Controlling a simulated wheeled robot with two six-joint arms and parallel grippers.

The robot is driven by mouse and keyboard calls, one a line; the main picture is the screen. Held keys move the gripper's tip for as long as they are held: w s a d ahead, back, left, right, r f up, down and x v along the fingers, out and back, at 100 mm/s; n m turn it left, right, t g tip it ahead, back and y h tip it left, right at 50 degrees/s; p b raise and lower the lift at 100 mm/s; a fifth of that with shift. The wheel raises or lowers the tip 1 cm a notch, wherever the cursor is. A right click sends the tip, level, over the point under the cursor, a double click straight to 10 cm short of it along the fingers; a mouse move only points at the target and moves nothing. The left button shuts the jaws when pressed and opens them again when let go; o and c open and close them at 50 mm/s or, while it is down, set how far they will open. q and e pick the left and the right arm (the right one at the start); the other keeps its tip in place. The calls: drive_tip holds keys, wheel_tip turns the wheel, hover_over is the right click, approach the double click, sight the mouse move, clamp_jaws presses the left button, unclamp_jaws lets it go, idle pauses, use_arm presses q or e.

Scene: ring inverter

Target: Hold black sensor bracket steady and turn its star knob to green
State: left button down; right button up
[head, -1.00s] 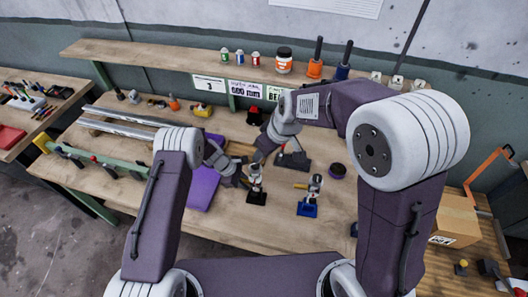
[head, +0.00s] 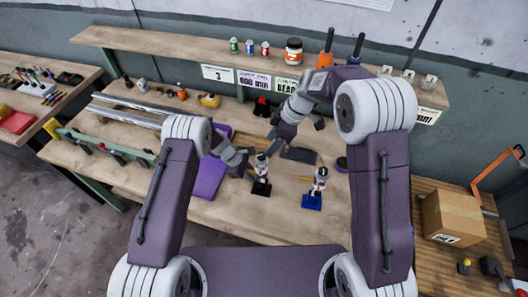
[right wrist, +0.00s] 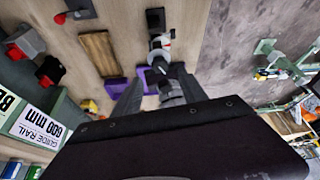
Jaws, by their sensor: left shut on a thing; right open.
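The black sensor bracket (head: 261,188) stands upright on the bench, with a black base and a pale upper part. In the right wrist view, its black base (right wrist: 155,20) shows at the top centre, with a white part and a little red below it. My left gripper (head: 247,168) comes in from the left and is shut on the bracket's upper part. My right gripper (head: 272,137) is open, above and behind the bracket, apart from it. The star knob is too small to make out, and its setting cannot be told.
A similar bracket with a blue base (head: 312,202) stands to the right. A purple mat (head: 208,180) lies to the left under my left arm. A dark flat block (head: 298,155) and a dark round item (head: 342,163) lie behind. The front bench is clear.

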sight(262, 155)
drive_tip(key=x, duration=0.6)
drive_tip(key=shift+w+a+f, duration=0.1)
drive_tip(key=shift+a+f, duration=0.1)
drive_tip(key=shift+f, duration=0.15)
clamp_jaws()
drive_tip(key=m, duration=0.2)
drive_tip(key=m+t, duration=0.1)
drive_tip(key=m, duration=0.1)
drive_tip(key=shift+s+a+t+h, duration=0.1)
drive_tip(key=shift+s+t+h, duration=0.1)
drive_tip(key=shift+t+h, duration=0.1)
drive_tip(key=shift+m+t+h, duration=0.3)
drive_tip(key=shift+m+t, duration=0.2)
drive_tip(key=shift+m, duration=1.2)
